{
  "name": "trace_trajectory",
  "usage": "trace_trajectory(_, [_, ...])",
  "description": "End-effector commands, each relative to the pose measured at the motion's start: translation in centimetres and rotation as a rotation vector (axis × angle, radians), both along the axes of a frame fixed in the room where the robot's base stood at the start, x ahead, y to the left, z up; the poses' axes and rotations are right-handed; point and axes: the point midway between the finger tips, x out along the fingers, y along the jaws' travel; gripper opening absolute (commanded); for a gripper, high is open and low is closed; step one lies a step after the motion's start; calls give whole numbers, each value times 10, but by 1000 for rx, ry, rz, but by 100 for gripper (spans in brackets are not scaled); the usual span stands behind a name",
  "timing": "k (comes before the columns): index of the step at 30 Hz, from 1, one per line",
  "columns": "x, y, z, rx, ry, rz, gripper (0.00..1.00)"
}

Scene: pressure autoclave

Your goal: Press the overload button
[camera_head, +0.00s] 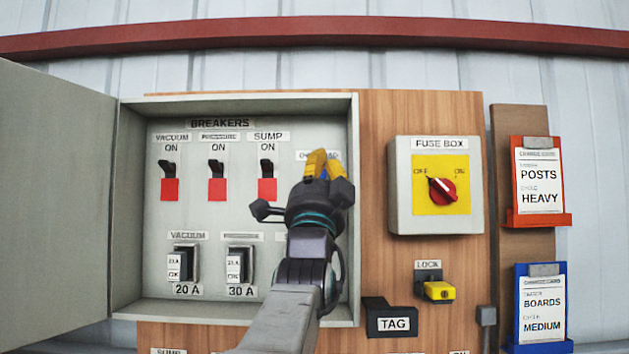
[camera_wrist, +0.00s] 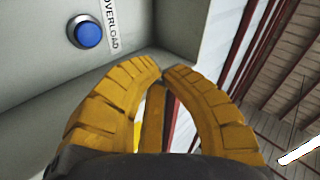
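The overload button is a round blue button (camera_wrist: 88,34) in a metal ring, at the upper left of the wrist view. The OVERLOAD label (camera_wrist: 112,22) is beside it. In the head view the label (camera_head: 305,156) is partly covered by my gripper (camera_head: 322,156), and the button is hidden. My gripper has yellow fingers, and their tips come together with nothing held between them. In the wrist view the fingertips (camera_wrist: 163,68) are to the right of and below the button, apart from it in the picture. The exact distance to the panel is hard to tell.
The breaker box (camera_head: 354,250) has an open door (camera_head: 55,200) on the left. Red-marked switches (camera_head: 217,188) stand left of my gripper. A fuse box (camera_head: 400,185) with a red knob, a yellow lock (camera_head: 438,291) and a black TAG holder (camera_head: 388,305) are to the right.

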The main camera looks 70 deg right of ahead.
Motion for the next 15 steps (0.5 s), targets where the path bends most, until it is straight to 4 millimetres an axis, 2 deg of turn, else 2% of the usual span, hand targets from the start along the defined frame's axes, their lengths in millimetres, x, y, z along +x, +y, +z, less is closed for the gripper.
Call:
trace_trajectory(11, [0,-1,0,1,0,0,0])
trace_trajectory(15, [2,-7,2,2,1,0,0])
